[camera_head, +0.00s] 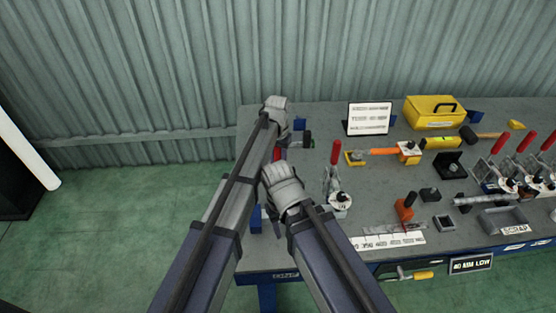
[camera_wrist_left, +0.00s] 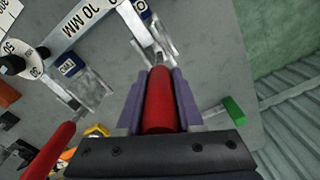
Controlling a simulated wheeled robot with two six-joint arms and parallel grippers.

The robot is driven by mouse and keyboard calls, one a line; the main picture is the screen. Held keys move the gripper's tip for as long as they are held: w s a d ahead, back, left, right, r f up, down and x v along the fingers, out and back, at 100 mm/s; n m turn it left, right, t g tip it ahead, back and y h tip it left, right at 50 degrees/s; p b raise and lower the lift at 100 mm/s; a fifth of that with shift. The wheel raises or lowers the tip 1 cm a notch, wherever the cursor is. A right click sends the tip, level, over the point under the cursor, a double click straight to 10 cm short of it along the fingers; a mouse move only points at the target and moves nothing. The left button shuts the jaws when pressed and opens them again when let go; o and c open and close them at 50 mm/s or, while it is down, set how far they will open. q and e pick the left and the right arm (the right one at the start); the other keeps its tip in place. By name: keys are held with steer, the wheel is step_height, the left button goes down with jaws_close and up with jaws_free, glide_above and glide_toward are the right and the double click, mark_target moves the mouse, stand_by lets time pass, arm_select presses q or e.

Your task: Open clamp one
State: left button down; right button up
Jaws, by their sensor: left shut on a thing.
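In the left wrist view my left gripper (camera_wrist_left: 158,80) is shut on a red clamp handle (camera_wrist_left: 158,105), with a purple finger on each side. The handle leads to a metal clamp (camera_wrist_left: 148,35) on the grey bench. I cannot read which clamp number it bears. In the head view a small part of a red handle (camera_head: 277,154) shows between my arm links, which hide the gripper and most of this clamp. A second clamp has a red handle (camera_wrist_left: 50,150) in the wrist view; in the head view a clamp with an upright red handle (camera_head: 335,152) stands right of my arm.
A green block (camera_wrist_left: 234,110) lies beside the held handle. Green floor is clear left of the bench.

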arm_select(q)
steer(key=w+g, duration=0.1)
steer(key=w+g+b, duration=0.2)
steer(key=w+g, duration=0.1)
steer(key=shift+f, duration=0.35)
steer(key=c, duration=0.5)
jaws_free()
steer(key=shift+c, duration=0.2)
steer(key=shift+r, duration=0.1)
steer(key=p+v, duration=0.7)
steer(key=shift+w+r, duration=0.2)
steer(key=shift+r, duration=0.05)
